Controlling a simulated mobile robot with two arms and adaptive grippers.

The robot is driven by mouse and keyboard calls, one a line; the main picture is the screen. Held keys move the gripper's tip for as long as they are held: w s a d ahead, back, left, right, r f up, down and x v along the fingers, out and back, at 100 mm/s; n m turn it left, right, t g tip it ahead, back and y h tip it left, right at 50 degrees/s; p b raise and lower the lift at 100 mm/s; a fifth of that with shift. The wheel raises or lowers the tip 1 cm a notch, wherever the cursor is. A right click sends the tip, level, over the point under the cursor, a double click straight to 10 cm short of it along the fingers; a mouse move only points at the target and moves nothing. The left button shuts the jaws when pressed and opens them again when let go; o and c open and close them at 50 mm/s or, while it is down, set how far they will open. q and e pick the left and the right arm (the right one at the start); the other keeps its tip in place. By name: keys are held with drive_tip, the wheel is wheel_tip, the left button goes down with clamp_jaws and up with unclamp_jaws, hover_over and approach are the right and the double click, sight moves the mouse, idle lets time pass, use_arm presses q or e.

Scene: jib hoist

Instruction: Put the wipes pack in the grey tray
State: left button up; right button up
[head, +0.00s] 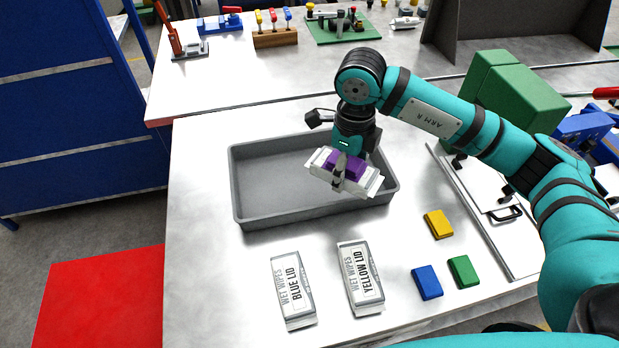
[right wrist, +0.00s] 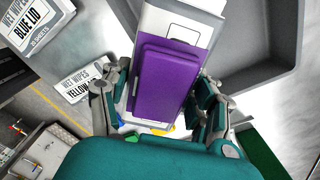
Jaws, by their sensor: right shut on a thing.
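A white wipes pack with a purple lid (head: 338,164) is held in my right gripper (head: 340,176), whose fingers close on its two sides. The pack is above the right part of the grey tray (head: 262,215) and hides part of its front wall and floor. In the right wrist view the purple lid (right wrist: 165,82) fills the middle between the fingers, and the tray (right wrist: 262,88) lies behind at the right. The visible tray floor is empty. My left gripper does not show.
Two more wipes packs, blue lid (head: 293,290) and yellow lid (head: 360,279), lie in front of the tray. A blue cabinet (head: 75,110) stands left.

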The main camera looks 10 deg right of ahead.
drive_tip(key=m, duration=0.2)
drive_tip(key=w+m, duration=0.1)
drive_tip(key=m, duration=0.3)
drive_tip(key=shift+w+r, duration=0.1)
drive_tip(key=shift+w, duration=0.3)
drive_tip(key=m, duration=0.2)
drive_tip(key=w+m+p, duration=0.1)
drive_tip(key=shift+m, duration=0.4)
drive_tip(key=m, duration=0.3)
drive_tip(key=shift+w+m, duration=0.4)
drive_tip(key=m, duration=0.2)
drive_tip(key=w+m, duration=0.1)
drive_tip(key=shift+m+p, duration=0.35)
drive_tip(key=shift+m, duration=0.05)
drive_tip(key=f+m+p, duration=0.1)
drive_tip(key=f+m, duration=0.2)
drive_tip(key=w+f+m+p, duration=0.1)
drive_tip(key=f+m, duration=0.2)
drive_tip(key=f+m+p, duration=0.1)
drive_tip(key=f+m, duration=0.2)
drive_tip(key=f, duration=0.1)
drive_tip(key=shift+w+f+m, duration=0.1)
drive_tip(key=shift+w+m, duration=0.1)
drive_tip(key=shift+m, duration=0.1)
drive_tip(key=shift+f, duration=0.15)
drive_tip(key=shift+f, duration=0.15)
